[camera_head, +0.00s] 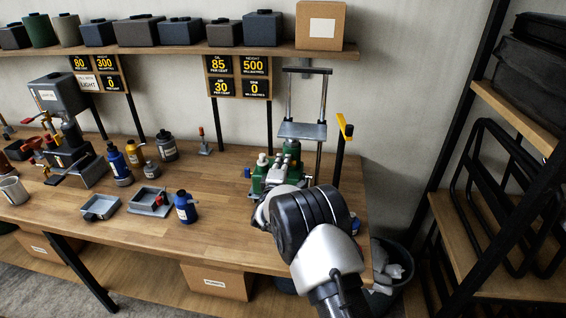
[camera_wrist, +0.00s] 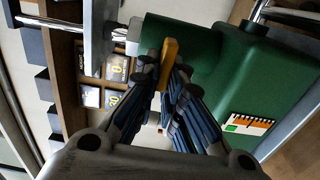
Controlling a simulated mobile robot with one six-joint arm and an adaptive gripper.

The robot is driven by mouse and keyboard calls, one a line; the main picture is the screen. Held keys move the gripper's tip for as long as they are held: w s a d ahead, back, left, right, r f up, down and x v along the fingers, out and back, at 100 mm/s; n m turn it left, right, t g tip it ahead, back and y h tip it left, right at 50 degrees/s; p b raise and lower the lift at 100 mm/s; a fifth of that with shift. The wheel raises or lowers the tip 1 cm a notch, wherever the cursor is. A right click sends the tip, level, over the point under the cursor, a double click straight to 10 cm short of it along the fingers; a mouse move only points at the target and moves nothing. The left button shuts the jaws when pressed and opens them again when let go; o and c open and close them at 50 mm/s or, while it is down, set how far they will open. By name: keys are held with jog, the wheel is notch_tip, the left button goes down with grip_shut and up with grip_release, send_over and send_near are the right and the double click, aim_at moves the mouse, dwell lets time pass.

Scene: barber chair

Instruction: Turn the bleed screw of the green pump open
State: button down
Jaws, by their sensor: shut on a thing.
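The green pump (camera_head: 270,178) stands at the right end of the bench, below a metal press frame. My arm partly covers it in the head view. In the wrist view its green body (camera_wrist: 262,75) fills the right side, with a round green part at its left. My gripper (camera_wrist: 165,72) has its two fingers around a narrow yellow tab in front of this round part. The yellow tab (camera_wrist: 170,55) looks like the bleed screw's handle and stands between the fingertips. How it joins the pump is hidden. In the head view my gripper is hidden behind my wrist.
The press frame (camera_head: 303,131) rises behind the pump, with a yellow-topped black lever (camera_head: 344,127) at its right. A blue bottle (camera_head: 186,207) and metal trays (camera_head: 100,207) stand to the left. A black bin (camera_head: 392,262) stands by the bench's right end.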

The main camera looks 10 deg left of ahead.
dwell(0.3)
jog(key=c, duration=1.7)
grip_release()
jog(key=s, duration=1.2)
jog(key=shift+a, duration=0.2)
